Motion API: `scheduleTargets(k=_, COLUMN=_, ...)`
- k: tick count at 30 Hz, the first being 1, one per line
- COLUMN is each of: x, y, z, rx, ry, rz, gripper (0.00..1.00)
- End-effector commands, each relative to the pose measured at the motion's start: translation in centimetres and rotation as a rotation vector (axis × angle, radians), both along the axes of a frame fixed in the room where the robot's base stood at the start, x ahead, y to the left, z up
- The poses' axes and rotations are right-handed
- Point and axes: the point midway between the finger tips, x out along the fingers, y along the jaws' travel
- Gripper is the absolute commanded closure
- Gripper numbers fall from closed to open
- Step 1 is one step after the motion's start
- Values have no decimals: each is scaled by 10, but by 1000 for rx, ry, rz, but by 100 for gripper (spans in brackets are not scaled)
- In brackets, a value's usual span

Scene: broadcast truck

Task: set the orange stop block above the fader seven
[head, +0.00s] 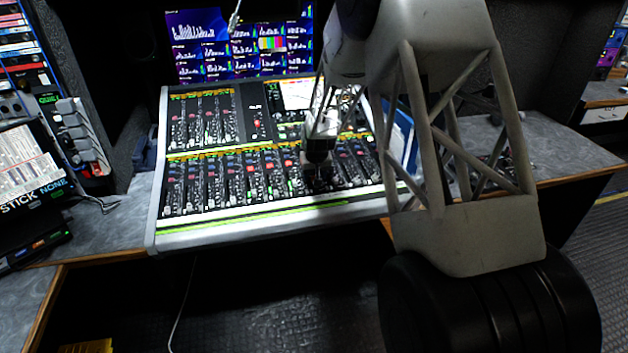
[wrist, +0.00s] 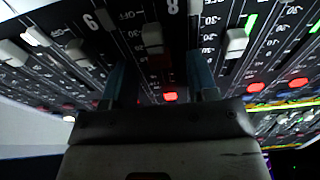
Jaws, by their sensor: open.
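The mixing console (head: 270,222) has a long row of faders along its front part. My gripper (head: 318,180) is low over the right-middle of that row. In the wrist view my gripper (wrist: 160,70) is open, with one bluish finger on each side of a pale fader cap (wrist: 152,38). A printed 8 (wrist: 172,6) and a 9 (wrist: 88,21) show near the top edge. I cannot read a 7, so I cannot tell which fader is seven. I cannot make out the orange stop block in either view. Contact with the panel is unclear.
More fader caps stand close by, one to the right (wrist: 237,42) and one to the left (wrist: 75,48). Lit red buttons (wrist: 255,87) lie near the fingers. Monitors (head: 240,45) stand behind the console. Grey desk (head: 112,215) shows at the left.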

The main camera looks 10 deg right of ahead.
Motion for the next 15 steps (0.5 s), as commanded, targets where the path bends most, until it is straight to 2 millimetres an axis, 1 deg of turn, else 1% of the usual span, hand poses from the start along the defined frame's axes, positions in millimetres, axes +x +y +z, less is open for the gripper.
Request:
scheduleTargets(k=1, x=1, y=0, z=-5, rx=0, ry=2, rz=0, gripper=47)
scheduleTargets(k=4, x=2, y=0, z=-10, rx=0, ry=1, rz=0, gripper=47)
scheduleTargets(k=15, x=3, y=0, z=-11, rx=0, ry=1, rz=0, gripper=47)
